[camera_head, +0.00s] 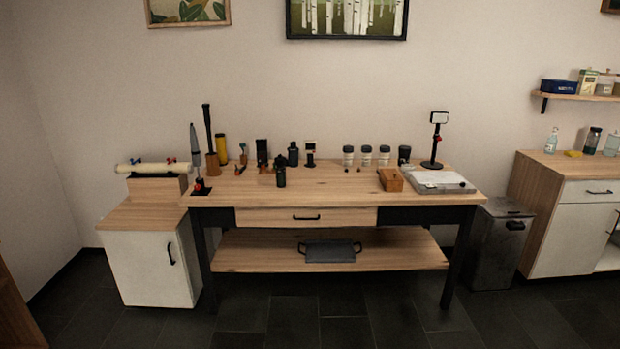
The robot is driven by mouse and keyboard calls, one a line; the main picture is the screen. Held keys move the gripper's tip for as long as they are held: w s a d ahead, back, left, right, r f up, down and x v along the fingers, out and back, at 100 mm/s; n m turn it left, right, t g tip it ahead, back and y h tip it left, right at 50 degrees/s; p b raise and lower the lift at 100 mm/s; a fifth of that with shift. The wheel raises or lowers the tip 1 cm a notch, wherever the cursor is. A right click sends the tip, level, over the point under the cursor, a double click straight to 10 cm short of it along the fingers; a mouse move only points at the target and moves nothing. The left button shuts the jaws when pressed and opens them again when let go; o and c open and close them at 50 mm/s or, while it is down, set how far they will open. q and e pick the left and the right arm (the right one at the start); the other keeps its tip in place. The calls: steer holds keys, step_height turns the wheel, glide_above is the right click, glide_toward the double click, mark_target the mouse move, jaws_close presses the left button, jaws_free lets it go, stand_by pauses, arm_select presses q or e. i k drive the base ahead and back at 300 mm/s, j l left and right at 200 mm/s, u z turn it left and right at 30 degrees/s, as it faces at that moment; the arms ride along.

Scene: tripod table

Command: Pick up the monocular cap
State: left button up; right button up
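I cannot make out the monocular cap for sure at this distance. A small dark cylinder (281,177), which may be the monocular, stands near the front middle-left of the wooden table (335,185). Behind it stand a taller dark cylinder (293,154) and a dark block-like item (262,153). A few tiny dark items lie on the tabletop, too small to identify. Neither of my grippers shows in the head view.
Several jars (366,156) line the table's back. A wooden box (390,180), a grey tray (437,182) and a lamp-like stand (437,135) are at right. A white cabinet (150,268) adjoins left, a bin (500,245) right. The floor in front is clear.

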mark_target(280, 161)
steer(key=i, duration=2.45)
